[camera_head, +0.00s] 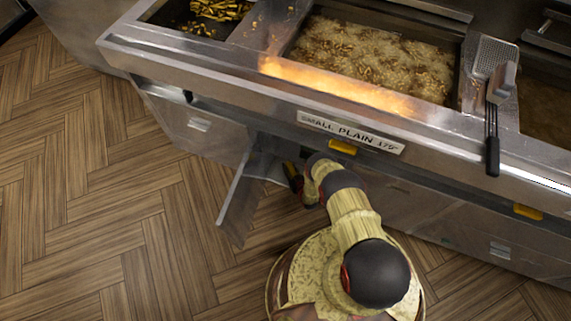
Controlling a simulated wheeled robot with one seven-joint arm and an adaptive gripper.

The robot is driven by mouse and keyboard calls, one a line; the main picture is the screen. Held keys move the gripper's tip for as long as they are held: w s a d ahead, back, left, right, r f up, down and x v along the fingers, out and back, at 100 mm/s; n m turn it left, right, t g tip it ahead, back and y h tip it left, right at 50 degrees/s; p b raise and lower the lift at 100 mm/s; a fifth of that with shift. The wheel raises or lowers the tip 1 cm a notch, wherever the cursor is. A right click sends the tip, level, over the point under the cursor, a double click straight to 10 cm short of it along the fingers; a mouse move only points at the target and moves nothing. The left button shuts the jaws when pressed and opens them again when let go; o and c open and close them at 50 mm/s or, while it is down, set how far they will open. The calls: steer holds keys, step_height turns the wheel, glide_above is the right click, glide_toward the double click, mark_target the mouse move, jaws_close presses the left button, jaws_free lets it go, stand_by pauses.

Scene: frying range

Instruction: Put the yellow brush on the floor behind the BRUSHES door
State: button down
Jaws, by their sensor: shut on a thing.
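A cabinet door (240,195) under the fryer stands open, swung out to the left over the floor. No BRUSHES lettering can be read on it from here. My arm reaches down from the bottom of the view to this opening. My gripper (299,184) is at the opening, right of the door, mostly hidden by my wrist and the counter. It is shut on a small yellow and dark thing (291,171), which looks like the yellow brush. Most of the brush and the cabinet's inside are hidden.
The fryer counter (190,62) overhangs the cabinets, with a bubbling oil vat (370,62) and a sign reading SMALL PLAIN 175. A dark-handled tool (492,135) hangs over its front edge. Yellow handles (342,147) mark the fronts. The wood floor (90,230) at left is clear.

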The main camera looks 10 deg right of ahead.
mark_target(293, 175)
steer(key=w, duration=0.3)
steer(key=w+b, duration=0.1)
steer(key=shift+w+a, duration=0.35)
steer(key=shift+w, duration=0.05)
steer(key=shift+w+f+b, duration=0.2)
steer(key=shift+f+b, duration=0.45)
steer(key=shift+f, duration=0.25)
steer(key=shift+w+f+b, duration=0.15)
steer(key=shift+f+b, duration=0.45)
steer(key=shift+f, duration=0.25)
steer(key=shift+f, duration=0.15)
steer(key=c, duration=1.6)
jaws_free()
steer(key=p+v, duration=0.5)
steer(key=v, duration=0.7)
